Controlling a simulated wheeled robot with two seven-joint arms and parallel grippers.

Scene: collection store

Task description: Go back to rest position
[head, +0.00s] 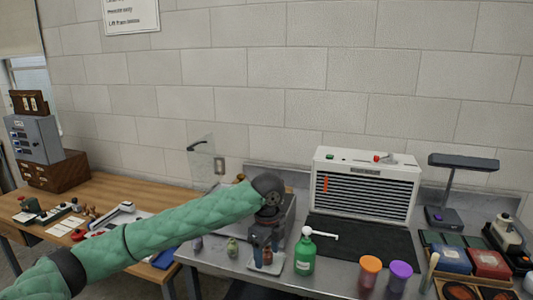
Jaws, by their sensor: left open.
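My left arm in a green quilted sleeve comes in from the lower left. Its gripper (265,256) points down over the left part of the grey metal bench (330,271), with its jaws open. No object shows clearly held in it. A green pump bottle (305,254) with a white spout stands just right of the gripper. The wrist and gripper hide part of a grey item (287,222) behind. My right gripper is out of view.
A white louvred unit (365,184) stands on a dark mat (360,238). Orange-lidded (370,270) and purple-lidded (401,272) jars stand at the front. Trays and a lamp (462,163) are at right. A wooden table (140,190) with small items is at left.

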